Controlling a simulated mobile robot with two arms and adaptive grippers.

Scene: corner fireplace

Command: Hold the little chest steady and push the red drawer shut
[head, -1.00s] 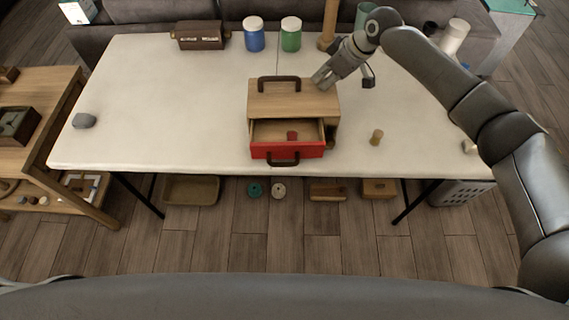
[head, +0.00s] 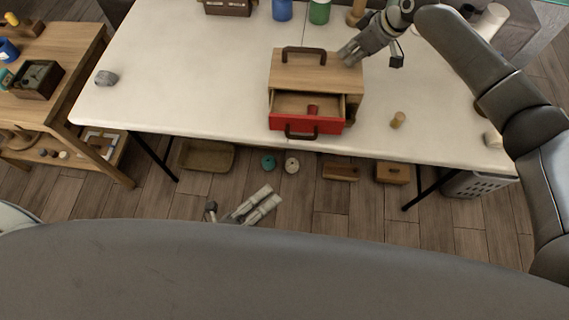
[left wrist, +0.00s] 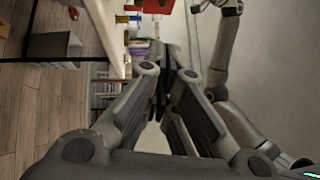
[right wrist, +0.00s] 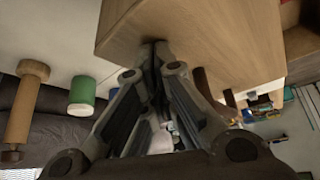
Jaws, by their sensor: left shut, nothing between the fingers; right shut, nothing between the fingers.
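The little wooden chest (head: 285,72) stands on the white table with a dark handle on top. Its red drawer (head: 306,124) sticks out toward me and holds a small red item (head: 313,110). My right gripper (head: 346,58) is shut at the chest's right top edge; in the right wrist view its fingertips (right wrist: 157,48) are at the chest's wood (right wrist: 205,35), and I cannot tell if they touch. My left gripper (head: 270,193) is shut and empty, low in front of the table. The left wrist view shows the red drawer (left wrist: 160,5) at its top edge.
A small cork-like piece (head: 398,119) stands right of the chest, and a grey stone (head: 106,78) lies far left. Blue and green jars (head: 320,12) stand at the back. The table's front edge (head: 230,137) lies between my left gripper and the drawer.

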